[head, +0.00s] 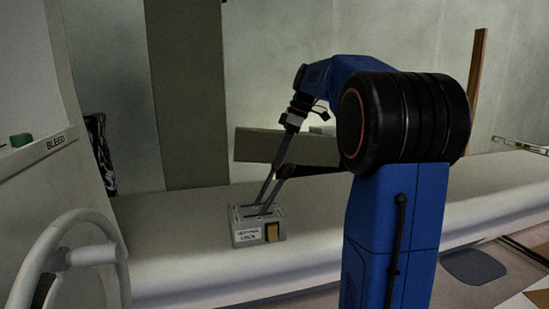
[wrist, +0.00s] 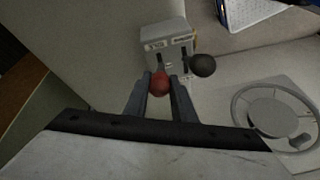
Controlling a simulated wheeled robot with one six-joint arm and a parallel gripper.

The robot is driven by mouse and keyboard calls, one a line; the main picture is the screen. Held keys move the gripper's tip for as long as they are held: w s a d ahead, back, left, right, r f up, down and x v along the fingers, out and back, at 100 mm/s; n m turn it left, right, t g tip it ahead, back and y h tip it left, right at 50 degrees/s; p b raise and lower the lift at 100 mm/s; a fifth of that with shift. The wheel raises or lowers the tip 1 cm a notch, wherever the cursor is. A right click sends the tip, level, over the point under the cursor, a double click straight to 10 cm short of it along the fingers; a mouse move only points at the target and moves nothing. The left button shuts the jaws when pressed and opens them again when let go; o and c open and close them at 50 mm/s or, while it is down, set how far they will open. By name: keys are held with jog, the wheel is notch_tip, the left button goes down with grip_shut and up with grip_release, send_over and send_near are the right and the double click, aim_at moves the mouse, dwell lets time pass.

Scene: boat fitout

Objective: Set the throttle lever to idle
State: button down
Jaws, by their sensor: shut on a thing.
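A grey control box (head: 246,224) stands on the light bench, with a label that seems to read "NEUTRAL LOCK" and a brass-coloured tab (head: 272,232). Two levers rise from its slots. One has a red knob (wrist: 160,84), the other a black knob (head: 284,171), also clear in the wrist view (wrist: 202,65). My gripper (wrist: 160,79) is shut on the red knob, one finger on each side. The black knob is just right of the fingers in the wrist view. In the head view the red knob is hidden at my gripper (head: 281,150). I cannot read any idle mark.
A white steering wheel (head: 70,257) is at the lower left, beside a panel marked "BLEED" (head: 57,143) with a green knob (head: 21,140). A grey-brown board (head: 258,145) is behind the levers. The bench (head: 175,225) around the box is mostly clear.

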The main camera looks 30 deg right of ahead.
jog(key=shift+s+d+f, duration=0.1)
jog(key=shift+d+f, duration=0.15)
jog(key=shift+d, duration=0.05)
jog(key=c, duration=1.5)
grip_release()
jog(key=shift+d, duration=0.15)
jog(key=shift+r, duration=0.1)
jog(key=shift+r, duration=0.25)
jog(key=v, duration=1.6)
jog(key=shift+d+r, duration=0.2)
jog(key=shift+r, duration=0.1)
